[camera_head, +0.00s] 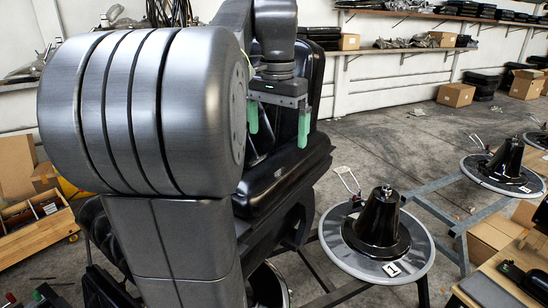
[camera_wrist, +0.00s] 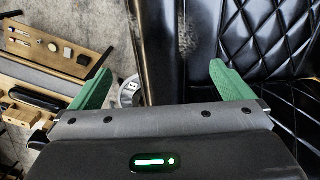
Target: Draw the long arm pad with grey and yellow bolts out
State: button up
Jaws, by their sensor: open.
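A black barber chair (camera_head: 290,170) stands behind my arm in the head view, partly hidden by it. In the wrist view its black quilted upholstery (camera_wrist: 275,40) fills the right side. A long dark bar, which looks like an arm pad (camera_wrist: 160,50), runs away between my fingers in that view. I cannot make out grey or yellow bolts on it. My gripper (camera_head: 279,122) is open and empty, with green fingers in front of the chair. In the wrist view, the gripper (camera_wrist: 161,68) has its fingers on either side of the dark bar, apart from each other.
A round grey stand with a black cone marked 1 (camera_head: 376,225) is right of the chair; a similar stand (camera_head: 504,165) is farther right. A wooden bench with tools (camera_wrist: 60,45) is at left in the wrist view. Cardboard boxes (camera_head: 455,95) stand by the wall.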

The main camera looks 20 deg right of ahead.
aim_at(276, 160)
notch_tip(276, 160, down, 10)
jog(key=shift+f, duration=0.1)
dwell(0.4)
jog(key=c, duration=1.6)
jog(key=o, duration=0.9)
jog(key=c, duration=0.6)
jog(key=shift+w+r, duration=0.1)
jog(key=shift+r, duration=0.2)
jog(key=shift+r+p, duration=2)
jog(key=shift+p, duration=0.25)
